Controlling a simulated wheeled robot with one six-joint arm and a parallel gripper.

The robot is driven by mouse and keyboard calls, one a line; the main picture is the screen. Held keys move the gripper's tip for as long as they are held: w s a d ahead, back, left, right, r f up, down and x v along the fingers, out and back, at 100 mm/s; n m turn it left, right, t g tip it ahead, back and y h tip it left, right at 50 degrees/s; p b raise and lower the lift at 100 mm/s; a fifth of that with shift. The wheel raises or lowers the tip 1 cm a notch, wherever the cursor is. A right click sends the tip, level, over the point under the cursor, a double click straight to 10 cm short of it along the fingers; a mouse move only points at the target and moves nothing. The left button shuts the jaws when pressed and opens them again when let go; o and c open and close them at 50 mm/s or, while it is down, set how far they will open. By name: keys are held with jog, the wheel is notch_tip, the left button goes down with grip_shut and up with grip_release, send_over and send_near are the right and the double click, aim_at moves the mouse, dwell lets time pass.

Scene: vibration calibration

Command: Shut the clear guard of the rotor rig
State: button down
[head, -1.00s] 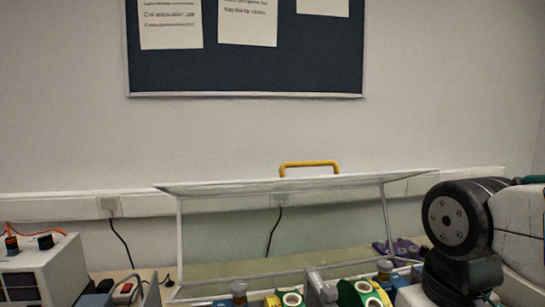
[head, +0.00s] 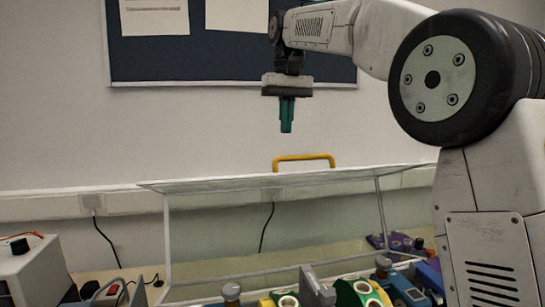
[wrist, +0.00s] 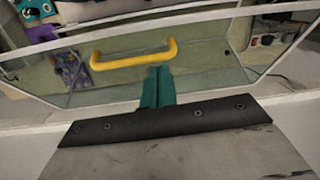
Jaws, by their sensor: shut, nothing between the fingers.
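The clear guard (head: 275,225) of the rotor rig stands raised, its pale-framed panel tilted up behind the rig. A yellow handle (head: 304,158) sits on its upper edge; it also shows in the wrist view (wrist: 133,56). My gripper (head: 287,128) has green fingers pointing down, shut and empty. In the head view it appears above and slightly left of the handle, apart from it. In the wrist view the fingertips (wrist: 159,72) show just below the handle's right part. The rig's green and yellow parts (head: 358,292) show at the bottom edge; the rest is cut off.
A white instrument box (head: 30,270) with a black knob stands at the left, with a red switch (head: 112,288) beside it. Purple parts (head: 395,241) lie at the right on the bench. A dark notice board (head: 235,55) hangs on the wall behind.

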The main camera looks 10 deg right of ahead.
jog(key=w+a, duration=0.3)
jog(key=w, duration=0.4)
jog(key=shift+g, duration=0.3)
jog(key=f, duration=0.3)
jog(key=s+f, duration=0.1)
jog(key=f, duration=0.6)
jog(key=shift+s+a+f, duration=0.1)
jog(key=shift+s+f, duration=0.05)
jog(key=shift+s, duration=0.05)
jog(key=s, duration=0.1)
jog(key=s+r, duration=0.1)
jog(key=s, duration=0.1)
jog(key=shift+d+r, duration=0.1)
jog(key=shift+d, duration=0.1)
jog(key=shift+s+r, duration=0.15)
jog(key=shift+s, duration=0.15)
